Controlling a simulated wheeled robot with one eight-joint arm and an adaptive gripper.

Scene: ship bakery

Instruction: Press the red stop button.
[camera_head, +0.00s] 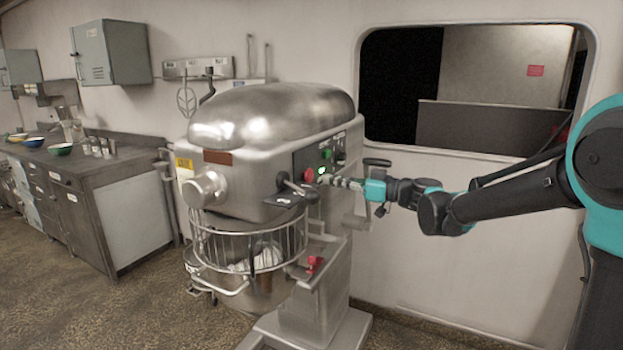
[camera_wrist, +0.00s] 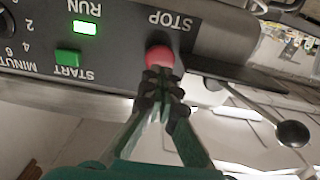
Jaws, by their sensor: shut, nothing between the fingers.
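The red stop button (camera_wrist: 160,56) is a round red knob below the upside-down word STOP on the mixer's dark control panel (camera_wrist: 120,55). In the head view the red button (camera_head: 309,174) shows just left of my fingertips. My gripper (camera_wrist: 161,80) is shut and empty, its dark fingertips right at the button and covering its lower edge in the wrist view. I cannot tell whether they touch it or whether it is pushed in. In the head view my gripper (camera_head: 325,179) reaches the panel from the right. The green RUN light (camera_wrist: 85,27) is lit.
The green START button (camera_wrist: 68,57) and a dial (camera_wrist: 8,22) sit left of the stop button in the wrist view. A lever with a black ball knob (camera_wrist: 293,133) sticks out at right. The steel mixer (camera_head: 270,120) has a wire bowl guard (camera_head: 250,245).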

